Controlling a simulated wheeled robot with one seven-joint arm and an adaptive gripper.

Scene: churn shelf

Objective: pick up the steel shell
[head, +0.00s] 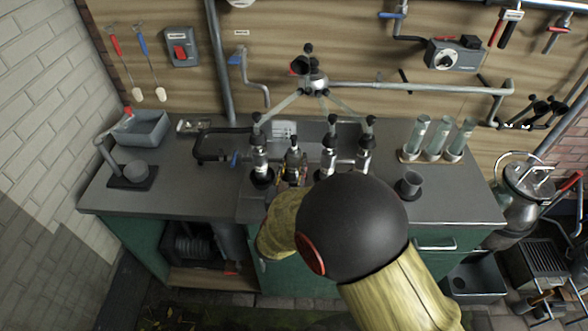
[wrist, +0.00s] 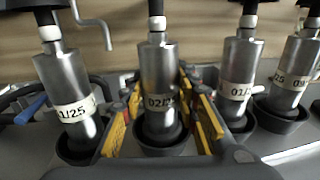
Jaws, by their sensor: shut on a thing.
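Several steel shells with black-and-white necks and paper labels stand in a row in dark round cups on the grey bench. The second from the left, a steel shell (wrist: 158,72) whose label appears to read 02/25, is between the fingers of my gripper (wrist: 163,122). The yellow-padded fingers are shut on it low down, just above its cup (wrist: 160,146). It stands upright, its base hidden in the cup. In the head view the same shell (head: 294,160) is partly hidden by my gripper (head: 293,176).
A neighbouring shell (wrist: 68,85) stands close on the left and another shell (wrist: 238,75) close on the right, with a further shell (wrist: 293,75) beyond. In the head view, glass tubes (head: 437,138) and a grey cup (head: 409,183) stand to the right. A pipe (head: 420,88) runs behind.

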